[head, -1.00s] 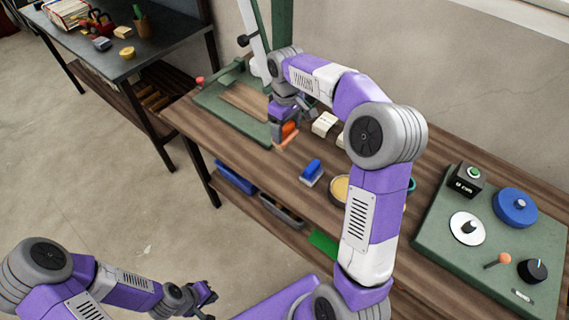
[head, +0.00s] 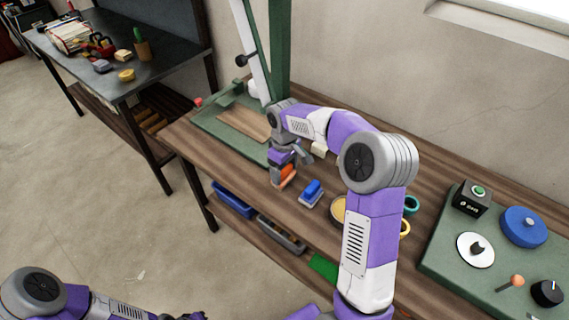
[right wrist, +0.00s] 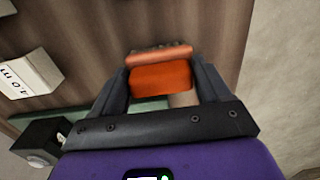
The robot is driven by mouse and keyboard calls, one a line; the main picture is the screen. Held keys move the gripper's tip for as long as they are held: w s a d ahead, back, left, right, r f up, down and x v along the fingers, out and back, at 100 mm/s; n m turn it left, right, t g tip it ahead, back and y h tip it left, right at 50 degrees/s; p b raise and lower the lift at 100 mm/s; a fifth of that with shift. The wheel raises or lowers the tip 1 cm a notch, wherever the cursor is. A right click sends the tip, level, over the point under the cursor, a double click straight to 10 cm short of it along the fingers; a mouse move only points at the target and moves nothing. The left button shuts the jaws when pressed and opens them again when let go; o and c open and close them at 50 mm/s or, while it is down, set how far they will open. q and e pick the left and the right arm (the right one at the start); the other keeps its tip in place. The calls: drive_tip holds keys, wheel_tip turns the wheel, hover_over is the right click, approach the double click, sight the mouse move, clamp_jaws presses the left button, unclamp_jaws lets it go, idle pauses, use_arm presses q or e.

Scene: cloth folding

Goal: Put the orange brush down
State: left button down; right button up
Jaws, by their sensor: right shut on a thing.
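The orange brush (head: 289,175) is between the fingers of my right gripper (head: 283,172), which is shut on it. In the right wrist view the brush's orange body (right wrist: 161,77) sits between both fingers (right wrist: 160,85), with its bristle side facing the wooden tabletop. It is at or just above the tabletop; I cannot tell if it touches.
A green board (head: 225,130) with a tall frame stands behind my right gripper. White blocks, one labelled (right wrist: 28,75), lie near it. A yellow-filled round tin (head: 339,208) is right of the blue brush. A green control panel (head: 470,262) covers the right end of the bench (head: 210,152).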

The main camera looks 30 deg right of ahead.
drive_tip(key=shift+f, duration=0.1)
drive_tip(key=shift+f, duration=0.15)
drive_tip(key=o, duration=0.9)
drive_tip(key=shift+b, duration=0.35)
drive_tip(key=r+p, duration=0.1)
drive_tip(key=r, duration=0.1)
drive_tip(key=r+p, duration=0.1)
drive_tip(key=r, duration=0.1)
drive_tip(key=w+r+p, duration=0.1)
drive_tip(key=r, duration=0.1)
drive_tip(key=shift+r, duration=0.3)
drive_tip(key=shift+r+p, duration=0.3)
drive_tip(key=shift+r, duration=0.2)
